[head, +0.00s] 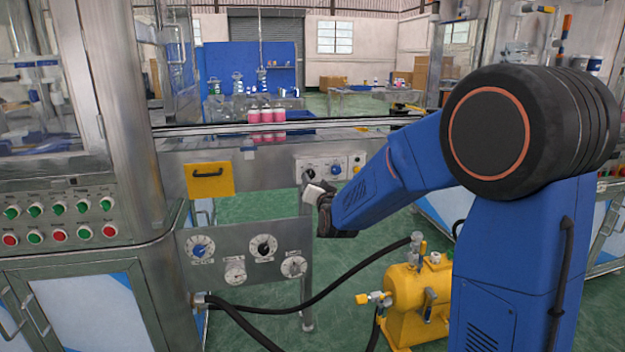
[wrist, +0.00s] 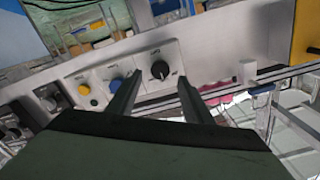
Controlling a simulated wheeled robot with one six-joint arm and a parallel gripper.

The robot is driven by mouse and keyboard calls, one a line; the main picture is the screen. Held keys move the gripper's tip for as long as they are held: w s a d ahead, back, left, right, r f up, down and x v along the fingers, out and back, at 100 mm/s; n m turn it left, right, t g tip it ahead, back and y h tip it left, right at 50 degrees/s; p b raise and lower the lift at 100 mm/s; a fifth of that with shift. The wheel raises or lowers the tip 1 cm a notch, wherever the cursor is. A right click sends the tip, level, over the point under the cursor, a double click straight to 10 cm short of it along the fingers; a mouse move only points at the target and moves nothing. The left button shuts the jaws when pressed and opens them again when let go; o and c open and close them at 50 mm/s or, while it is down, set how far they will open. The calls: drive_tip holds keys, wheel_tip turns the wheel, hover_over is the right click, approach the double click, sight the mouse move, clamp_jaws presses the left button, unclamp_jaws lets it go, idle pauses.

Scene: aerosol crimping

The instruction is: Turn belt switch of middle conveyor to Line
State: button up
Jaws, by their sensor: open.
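The control panel (head: 323,169) of the middle conveyor is a pale plate on the conveyor's front. A black rotary switch (head: 309,174) sits at its left end, with a blue knob (head: 337,169) to its right. In the wrist view the black switch (wrist: 160,70) shows between and beyond my fingertips, its pointer slanted; the small labels around it are unreadable. My gripper (wrist: 158,82) is open and empty, one finger on each side of the switch in the picture. I cannot tell the remaining gap. In the head view my gripper (head: 314,192) is just below the switch.
A yellow knob (wrist: 84,89) lies beyond the blue one. Pink bottles (head: 266,115) stand on the conveyor. A yellow drawer front (head: 209,179) is left of the panel. A lower dial plate (head: 215,262), black hoses and a yellow tank (head: 418,295) are below.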

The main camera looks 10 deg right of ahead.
drive_tip(key=s, duration=1.2)
drive_tip(key=shift+s, duration=0.2)
drive_tip(key=shift+s, duration=0.1)
drive_tip(key=s+d+f+n+g, duration=0.1)
drive_tip(key=s+d+f+g, duration=0.1)
drive_tip(key=s, duration=1)
drive_tip(key=s+d+f+n+g, duration=0.2)
drive_tip(key=s+f+g, duration=0.2)
drive_tip(key=s, duration=0.9)
drive_tip(key=s+d+f+n+g, duration=0.2)
drive_tip(key=s+g, duration=0.5)
drive_tip(key=s, duration=0.6)
drive_tip(key=shift+s+d+f, duration=0.25)
drive_tip(key=shift+d+f, duration=0.2)
drive_tip(key=shift+f, duration=0.2)
